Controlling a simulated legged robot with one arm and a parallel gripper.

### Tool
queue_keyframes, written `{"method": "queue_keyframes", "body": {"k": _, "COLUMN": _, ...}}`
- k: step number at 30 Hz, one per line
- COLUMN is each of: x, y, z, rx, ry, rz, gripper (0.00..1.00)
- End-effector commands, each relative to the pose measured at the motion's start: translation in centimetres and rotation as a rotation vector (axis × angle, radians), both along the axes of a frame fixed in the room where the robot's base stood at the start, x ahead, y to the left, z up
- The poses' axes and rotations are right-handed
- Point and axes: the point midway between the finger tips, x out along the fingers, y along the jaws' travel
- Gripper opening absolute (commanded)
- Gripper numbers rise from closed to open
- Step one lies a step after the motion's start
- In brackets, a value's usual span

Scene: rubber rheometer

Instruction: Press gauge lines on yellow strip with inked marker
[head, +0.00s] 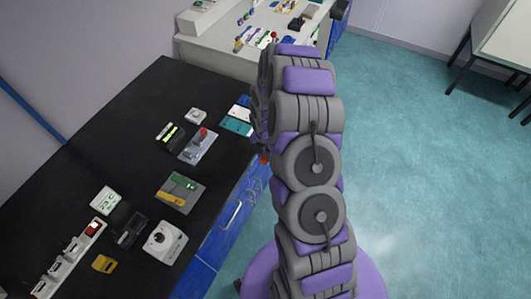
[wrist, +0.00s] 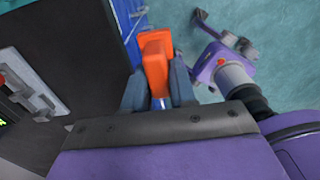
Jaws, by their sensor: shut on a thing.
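The yellow strip (head: 170,198) lies on a grey plate (head: 190,204) on the black bench, beside a green strip (head: 184,181). My gripper (wrist: 158,88) is shut on an orange thing (wrist: 155,58), seen between its two grey fingers in the wrist view. It looks like the handle of the marker; its inked face is hidden. In the head view my arm covers most of the gripper, and a small red-orange bit (head: 264,159) shows at the bench's front edge. The gripper is off the bench edge, apart from the strip.
The black bench (head: 90,130) holds a device with a red knob (head: 198,146), a dark device with green bars (head: 170,137), a white round-topped device (head: 165,243) and a small display (head: 105,201). Blue drawers (head: 225,225) are below. Teal floor is open to the right.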

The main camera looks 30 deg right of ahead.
Motion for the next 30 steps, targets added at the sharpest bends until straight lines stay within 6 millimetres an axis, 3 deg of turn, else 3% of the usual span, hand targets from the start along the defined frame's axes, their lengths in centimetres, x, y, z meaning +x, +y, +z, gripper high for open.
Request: {"method": "queue_keyframes", "body": {"k": 30, "x": 0.1, "y": -0.1, "z": 9.2, "rx": 0.0, "ry": -0.002, "rz": 0.001, "gripper": 0.06}}
